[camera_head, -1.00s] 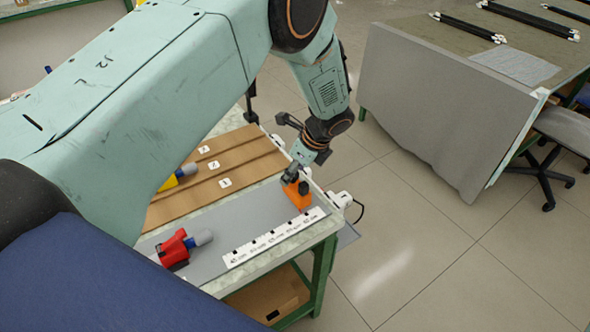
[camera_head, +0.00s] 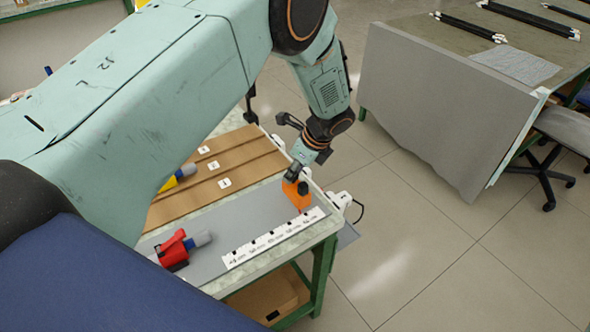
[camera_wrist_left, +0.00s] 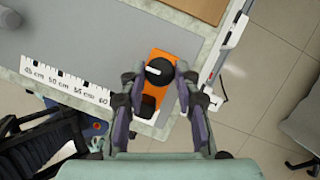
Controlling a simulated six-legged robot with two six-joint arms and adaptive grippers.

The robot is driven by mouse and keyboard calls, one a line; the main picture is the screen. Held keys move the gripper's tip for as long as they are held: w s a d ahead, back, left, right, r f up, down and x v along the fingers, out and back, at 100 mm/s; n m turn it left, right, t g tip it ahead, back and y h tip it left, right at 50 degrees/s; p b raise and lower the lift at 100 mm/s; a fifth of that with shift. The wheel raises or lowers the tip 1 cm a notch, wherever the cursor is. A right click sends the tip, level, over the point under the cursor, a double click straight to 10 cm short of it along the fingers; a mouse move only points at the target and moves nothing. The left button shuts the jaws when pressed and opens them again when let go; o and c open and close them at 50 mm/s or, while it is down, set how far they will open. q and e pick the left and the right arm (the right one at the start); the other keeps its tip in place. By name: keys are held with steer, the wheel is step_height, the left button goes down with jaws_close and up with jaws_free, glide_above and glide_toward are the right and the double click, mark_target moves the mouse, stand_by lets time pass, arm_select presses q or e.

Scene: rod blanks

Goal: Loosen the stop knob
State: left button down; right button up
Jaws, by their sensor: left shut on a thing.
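The stop is an orange block (camera_head: 297,194) on the bench at the right end of the white ruler strip. It also shows in the left wrist view (camera_wrist_left: 158,96). Its black round stop knob (camera_wrist_left: 159,72) has a white mark on top and lies between my left gripper's fingers. My left gripper (camera_head: 295,178) reaches down from above and is shut on the knob. In the left wrist view its two fingers (camera_wrist_left: 157,82) stand on either side of the knob. The head view hides most of the knob behind the gripper. My right gripper is in neither view.
The white ruler strip (camera_head: 274,238) runs along the bench's front edge. A red clamp-like tool (camera_head: 173,250) and a yellow one (camera_head: 178,176) lie to the left. A brown grooved board (camera_head: 225,160) is behind. Open floor (camera_head: 410,240) separates a grey-draped table (camera_head: 450,100).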

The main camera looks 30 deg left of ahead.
arm_select(q)
steer(key=n, duration=0.2)
steer(key=n+g+b, duration=0.1)
steer(key=n, duration=0.1)
steer(key=shift+w+f+g, duration=0.1)
steer(key=shift+w+g, duration=0.1)
steer(key=shift+g, duration=0.1)
steer(key=n+g+b, duration=0.1)
steer(key=n, duration=0.1)
steer(key=n+h+b, duration=0.1)
steer(key=n, duration=0.2)
steer(key=shift+w+a+n+g+b, duration=0.1)
steer(key=shift+w+n+g+b, duration=0.1)
steer(key=shift+n+g+b, duration=0.15)
steer(key=n+b, duration=0.1)
steer(key=n, duration=0.1)
steer(key=n+g+h, duration=0.1)
steer(key=n, duration=0.1)
steer(key=shift+w+a+h+b, duration=0.1)
steer(key=shift+a+h+b, duration=0.05)
steer(key=shift+h+b, duration=0.2)
steer(key=shift+a+n+g+h+b, duration=0.15)
steer(key=shift+n+g+h+b, duration=0.35)
steer(key=shift+n, duration=1.45)
steer(key=c, duration=1)
jaws_free()
